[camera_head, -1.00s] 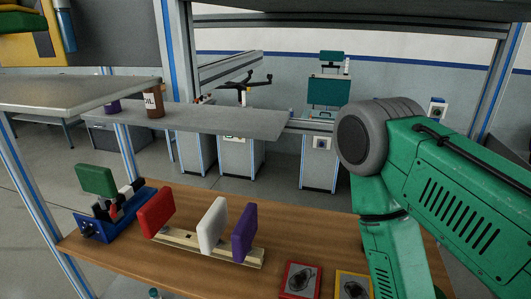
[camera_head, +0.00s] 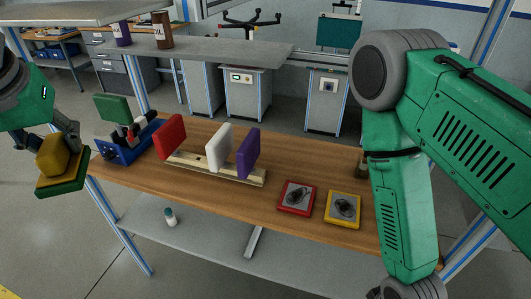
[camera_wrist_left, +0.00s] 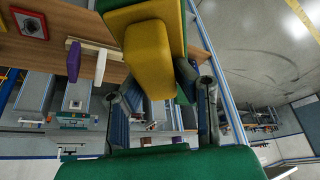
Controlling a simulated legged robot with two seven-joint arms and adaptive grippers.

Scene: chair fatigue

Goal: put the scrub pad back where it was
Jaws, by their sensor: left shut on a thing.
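The scrub pad (camera_head: 54,160), a yellow block with a green layer, is at the far left of the head view, in front of the table's left end. My left gripper (camera_head: 45,143) is shut on it and holds it in the air, tilted. In the left wrist view the pad (camera_wrist_left: 148,52) lies between the fingers of my left gripper (camera_wrist_left: 160,88), yellow side towards the camera. My right arm stands at the right of the head view; its gripper is out of the frame.
On the wooden table (camera_head: 225,205) stand a blue vise (camera_head: 118,152) with a green block (camera_head: 112,107), and a wooden rack (camera_head: 240,174) with red (camera_head: 170,136), white (camera_head: 217,147) and purple (camera_head: 248,153) pads. Red (camera_head: 296,197) and yellow (camera_head: 343,209) boxes lie to the right.

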